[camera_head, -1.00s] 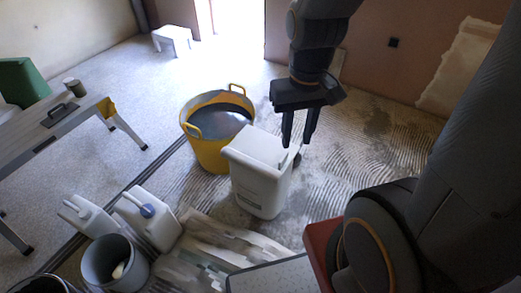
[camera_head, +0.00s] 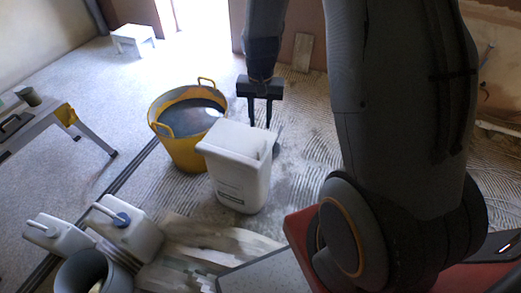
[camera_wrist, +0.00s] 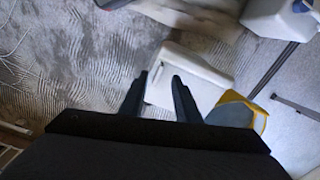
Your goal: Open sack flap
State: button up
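The white container (camera_head: 238,170) stands upright on the floor in the head view, with a pale, flat top. It looks like a bin or sack with printing low on its front. It also shows in the wrist view (camera_wrist: 190,78), between and beyond the fingers. I cannot make out a separate flap edge. My gripper (camera_head: 260,122) is behind the container's back right top edge, fingers pointing down. Whether a finger touches the container is unclear.
A yellow tub (camera_head: 186,150) of dark liquid stands just left of the container. White jugs (camera_head: 128,226) and a grey bucket (camera_head: 92,272) are at lower left. A work platform (camera_head: 60,118) is at left. Ridged floor (camera_head: 300,120) lies open behind and right.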

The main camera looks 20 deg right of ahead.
aim_at(262, 146)
jog(key=w+d+f+m, duration=0.1)
jog(key=w+f, duration=0.1)
jog(key=f, duration=0.2)
jog(key=w+d+f+m+b, duration=0.1)
jog(key=w+f, duration=0.1)
jog(key=f, duration=0.3)
jog(key=w+d+f+m+b, duration=0.1)
jog(key=w+f, duration=0.1)
jog(key=f, duration=0.2)
jog(key=shift+f, duration=0.35)
notch_tip(262, 146, down, 8)
jog(key=shift+r, duration=0.25)
grip_shut()
